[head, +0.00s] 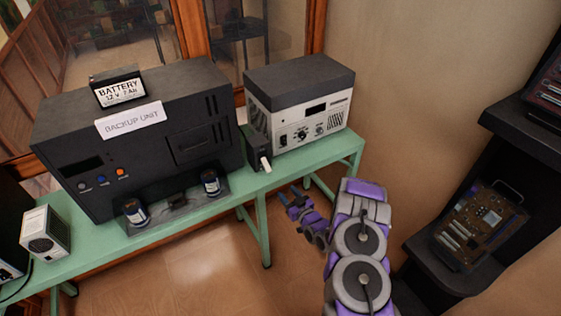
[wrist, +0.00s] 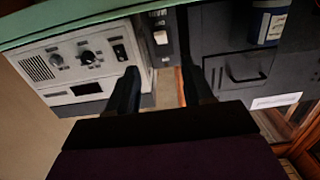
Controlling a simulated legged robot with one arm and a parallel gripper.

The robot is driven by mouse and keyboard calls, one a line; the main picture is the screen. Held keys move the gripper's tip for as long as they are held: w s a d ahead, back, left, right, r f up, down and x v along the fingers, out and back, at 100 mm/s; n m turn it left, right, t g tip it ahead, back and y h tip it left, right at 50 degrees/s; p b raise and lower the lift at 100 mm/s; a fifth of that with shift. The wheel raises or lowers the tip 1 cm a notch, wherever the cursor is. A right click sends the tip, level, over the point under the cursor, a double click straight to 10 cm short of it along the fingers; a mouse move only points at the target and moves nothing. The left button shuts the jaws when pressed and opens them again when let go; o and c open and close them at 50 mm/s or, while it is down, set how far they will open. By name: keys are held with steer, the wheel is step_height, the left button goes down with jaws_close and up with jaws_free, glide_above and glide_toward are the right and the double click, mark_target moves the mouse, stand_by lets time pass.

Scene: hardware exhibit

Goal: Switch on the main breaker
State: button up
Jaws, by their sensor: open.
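The likely main breaker is a narrow dark box (head: 254,146) with a white lever (head: 265,163) low on its front. It stands on the green bench between the black backup unit and the white-fronted device. In the wrist view, which is upside down, the breaker (wrist: 165,22) and its white lever (wrist: 161,37) show above the gap between my fingers. My gripper (head: 288,195) is open and empty, in front of the bench and below the breaker in the head view. Its two dark fingers (wrist: 160,74) are apart from the lever. Any label on the breaker is unreadable.
The backup unit (head: 140,140), with a battery (head: 118,88) on top, stands left of the breaker. The white-fronted device (head: 300,118) with knobs stands right. Two jars (head: 211,183) sit at the green bench's (head: 190,219) front. A dark shelf (head: 467,255) holds a circuit board at right.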

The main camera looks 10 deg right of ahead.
mark_target(268, 171)
steer(key=shift+t, duration=0.3)
steer(key=b+x, duration=0.1)
steer(key=x, duration=0.4)
steer(key=b+x, duration=0.1)
steer(key=x, duration=0.4)
steer(key=b+x, duration=0.1)
steer(key=x, duration=0.4)
steer(key=shift+w+a+f, duration=0.25)
steer(key=shift+a+f, duration=0.05)
steer(key=shift+a, duration=0.15)
steer(key=shift+w, duration=0.3)
steer(key=shift+w+d+r, duration=0.1)
steer(key=shift+w+d, duration=0.1)
steer(key=shift+w, duration=0.15)
steer(key=shift+a, duration=0.1)
steer(key=shift+c, duration=0.2)
steer(key=shift+a, duration=0.15)
steer(key=c, duration=0.3)
jaws_close()
